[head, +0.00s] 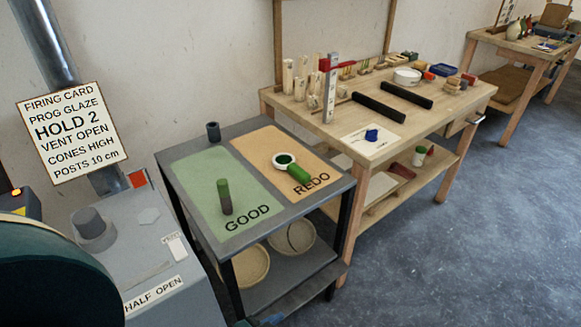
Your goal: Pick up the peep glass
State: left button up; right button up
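I cannot tell for sure which thing is the peep glass. A small dark cylinder (213,131) stands at the back left corner of the grey table. A small white tag (177,247) lies there too. Neither of my grippers can be made out in the head view. A large dark teal rounded shape fills the lower left corner and hides part of the kiln.
The grey table (255,232) bears a green GOOD mat (205,170) with an upright green-grey cylinder (224,198), and an orange REDO mat (262,150) with a white ring dish (284,160) and a tilted green cylinder (299,174). A crowded wooden bench (440,112) stands behind. Floor at right is clear.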

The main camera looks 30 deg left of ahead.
aim_at(283, 161)
jog(key=i+l+u, duration=0.1)
jog(key=u, duration=0.6)
jog(key=i+l+u, duration=0.25)
jog(key=l+u, duration=0.5)
jog(key=l, duration=0.2)
jog(key=i+l+u, duration=0.1)
jog(key=l, duration=0.45)
jog(key=i+l+u, duration=0.1)
jog(key=l, duration=0.45)
